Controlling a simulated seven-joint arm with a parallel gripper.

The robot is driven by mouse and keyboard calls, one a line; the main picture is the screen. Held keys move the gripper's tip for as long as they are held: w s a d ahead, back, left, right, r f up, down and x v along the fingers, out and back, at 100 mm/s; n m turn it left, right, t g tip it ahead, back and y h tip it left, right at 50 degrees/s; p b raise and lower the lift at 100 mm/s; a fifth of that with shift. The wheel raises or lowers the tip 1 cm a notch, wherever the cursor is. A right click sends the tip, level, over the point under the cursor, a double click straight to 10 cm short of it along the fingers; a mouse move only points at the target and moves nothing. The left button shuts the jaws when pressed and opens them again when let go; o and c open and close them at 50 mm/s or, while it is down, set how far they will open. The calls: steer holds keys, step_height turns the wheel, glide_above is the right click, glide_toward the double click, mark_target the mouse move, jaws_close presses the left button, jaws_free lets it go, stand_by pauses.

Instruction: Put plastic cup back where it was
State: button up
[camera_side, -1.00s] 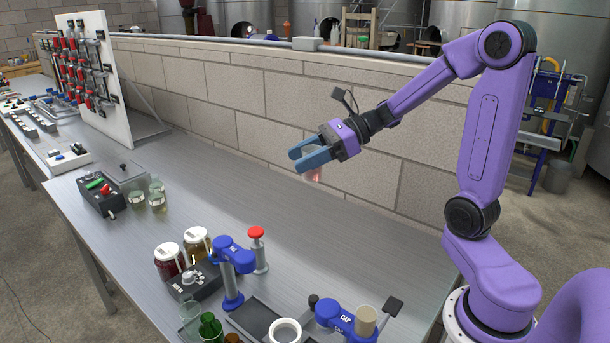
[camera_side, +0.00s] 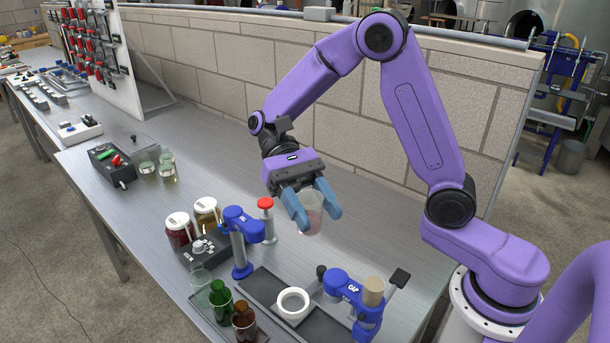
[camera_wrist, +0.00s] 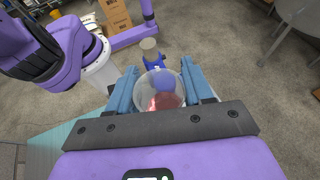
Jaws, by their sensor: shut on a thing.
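My gripper (camera_side: 314,208) is shut on a clear plastic cup (camera_side: 310,220) and holds it in the air over the bench, right of the red-topped blue press. The cup looks see-through with a reddish tint low inside. In the wrist view the cup (camera_wrist: 161,90) sits between the two blue fingers of my gripper (camera_wrist: 163,85), its open rim toward the camera. The cup's bottom is clear of the bench (camera_side: 190,140) as far as I can tell.
Below stand a blue press (camera_side: 240,240), a CAP press (camera_side: 355,300), a white ring (camera_side: 293,304), a green bottle (camera_side: 221,302) and a brown bottle (camera_side: 244,320). Two jars (camera_side: 206,215) stand left, glass cups (camera_side: 167,170) farther back. The bench's middle back is clear.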

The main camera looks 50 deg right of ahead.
steer(key=n+h, duration=0.1)
steer(key=h, duration=0.1)
steer(key=s+n+h, duration=0.1)
steer(key=n+h, duration=0.3)
steer(key=shift+s+a+f+g, duration=0.3)
steer(key=shift+s+a+f, duration=0.05)
steer(key=w+a+r+n+t+h, duration=0.1)
steer(key=a+r+n+t+h, duration=0.2)
steer(key=a+n+t+h, duration=0.45)
steer(key=a+r+n+t+h, duration=0.3)
steer(key=n+t+h, duration=0.1)
steer(key=n+t, duration=0.75)
steer(key=shift+n+g, duration=0.6)
steer(key=shift+g, duration=0.1)
steer(key=f, duration=2.8)
steer(key=shift+w+f, duration=0.2)
steer(key=shift+w, duration=0.05)
steer(key=shift+f, duration=0.5)
steer(key=o, duration=1.2)
steer(key=shift+o, duration=0.2)
steer(key=shift+a, duration=0.15)
